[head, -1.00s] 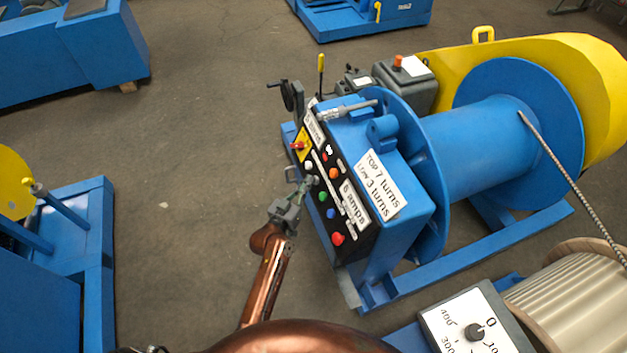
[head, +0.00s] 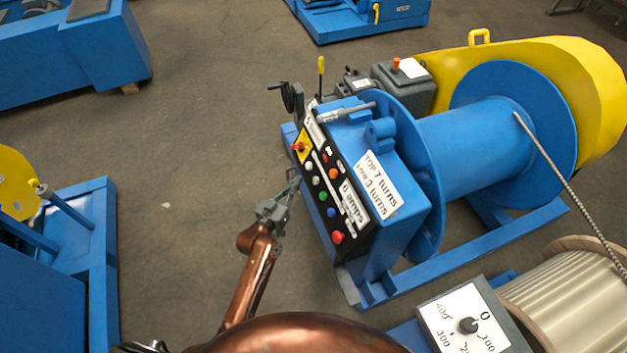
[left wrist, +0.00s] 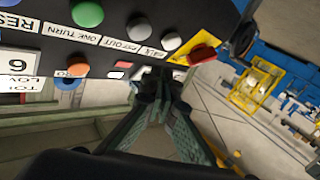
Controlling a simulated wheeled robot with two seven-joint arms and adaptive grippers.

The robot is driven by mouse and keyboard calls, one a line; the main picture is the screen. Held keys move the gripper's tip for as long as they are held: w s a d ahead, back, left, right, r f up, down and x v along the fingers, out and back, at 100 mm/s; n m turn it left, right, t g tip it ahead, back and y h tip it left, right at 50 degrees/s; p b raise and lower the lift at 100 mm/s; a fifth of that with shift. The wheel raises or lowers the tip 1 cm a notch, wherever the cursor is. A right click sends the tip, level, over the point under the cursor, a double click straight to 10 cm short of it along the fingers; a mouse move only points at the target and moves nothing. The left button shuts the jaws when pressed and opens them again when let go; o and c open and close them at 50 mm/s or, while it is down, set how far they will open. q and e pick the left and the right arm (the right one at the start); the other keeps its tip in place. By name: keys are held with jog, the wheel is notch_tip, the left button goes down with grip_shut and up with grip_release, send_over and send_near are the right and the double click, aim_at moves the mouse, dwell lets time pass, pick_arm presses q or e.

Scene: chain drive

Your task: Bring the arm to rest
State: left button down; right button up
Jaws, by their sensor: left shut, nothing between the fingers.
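My left gripper (head: 290,186) is shut and empty in the head view. It is just left of the black control panel (head: 322,182), with a small gap seen between its fingertips and the panel. The panel has several coloured buttons, labels and a red switch on a yellow plate (head: 300,146). In the left wrist view my left gripper (left wrist: 158,82) shows at the middle, with the panel's buttons and labels (left wrist: 125,38) close above it. My right gripper is not in view.
The blue winch drum (head: 470,140) with a yellow guard (head: 530,65) stands behind the panel. A dial box (head: 466,325) and a cable reel (head: 575,295) are at lower right. A blue machine (head: 75,260) stands at left. The floor (head: 190,170) between is clear.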

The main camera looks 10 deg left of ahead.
pick_arm(q)
jog(key=shift+s+a+r, duration=0.25)
jog(key=shift+s+a, duration=0.05)
jog(key=shift+a, duration=0.15)
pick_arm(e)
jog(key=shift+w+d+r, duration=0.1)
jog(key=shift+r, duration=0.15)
